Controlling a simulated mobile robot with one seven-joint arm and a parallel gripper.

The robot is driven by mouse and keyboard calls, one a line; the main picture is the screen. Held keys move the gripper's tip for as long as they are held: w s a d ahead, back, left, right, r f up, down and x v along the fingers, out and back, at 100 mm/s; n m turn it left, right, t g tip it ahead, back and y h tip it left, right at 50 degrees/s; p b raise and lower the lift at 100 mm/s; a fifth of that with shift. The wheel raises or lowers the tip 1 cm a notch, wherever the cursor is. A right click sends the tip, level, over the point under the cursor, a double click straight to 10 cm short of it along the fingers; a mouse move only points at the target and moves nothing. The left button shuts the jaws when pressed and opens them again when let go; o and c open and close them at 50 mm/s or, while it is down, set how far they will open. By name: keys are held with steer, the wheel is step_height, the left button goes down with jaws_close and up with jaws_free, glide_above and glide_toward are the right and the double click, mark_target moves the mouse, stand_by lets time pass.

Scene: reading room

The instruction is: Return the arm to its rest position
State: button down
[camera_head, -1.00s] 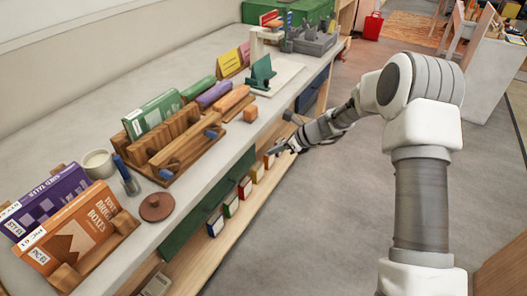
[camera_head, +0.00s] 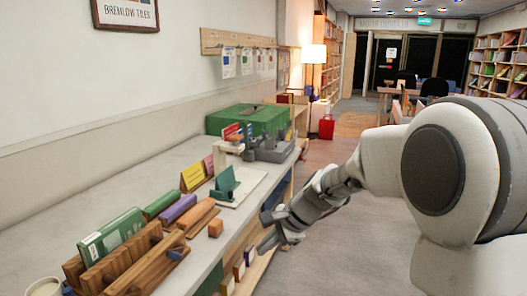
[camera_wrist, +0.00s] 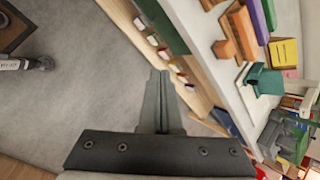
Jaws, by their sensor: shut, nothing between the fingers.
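My gripper (camera_head: 264,248) is at the end of my arm, which reaches in from the right in the head view. It hangs in front of the counter's (camera_head: 225,250) edge, over the aisle side, and touches nothing that I can see. In the wrist view my gripper (camera_wrist: 160,75) shows its two fingers together with nothing between them. The floor and the counter front lie beyond the fingertips.
On the counter stand a green book (camera_head: 112,236) in a wooden rack, an orange block (camera_head: 216,227), a teal stand (camera_head: 225,184) and a green box (camera_head: 240,119). A red bag (camera_head: 326,127) stands farther back. The aisle floor (camera_head: 345,235) beside the counter looks clear.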

steer(key=s+d+r+n+t+h, duration=0.1)
steer(key=s+d+r+n+h, duration=0.25)
steer(key=s, duration=0.55)
steer(key=s+d+r+n+t+h, duration=0.1)
steer(key=s+d+r+n, duration=0.1)
steer(key=s+d+n, duration=0.5)
steer(key=s+d+r+n+t+h, duration=0.1)
steer(key=s+d+r+n+h, duration=0.15)
steer(key=s, duration=0.75)
step_height(320, 180, up, 15)
steer(key=y+p, duration=0.1)
steer(key=p, duration=1.3)
steer(key=shift+w+d+f+g, duration=0.15)
steer(key=shift+d+g, duration=0.15)
steer(key=shift+d, duration=0.05)
steer(key=shift+a, duration=0.15)
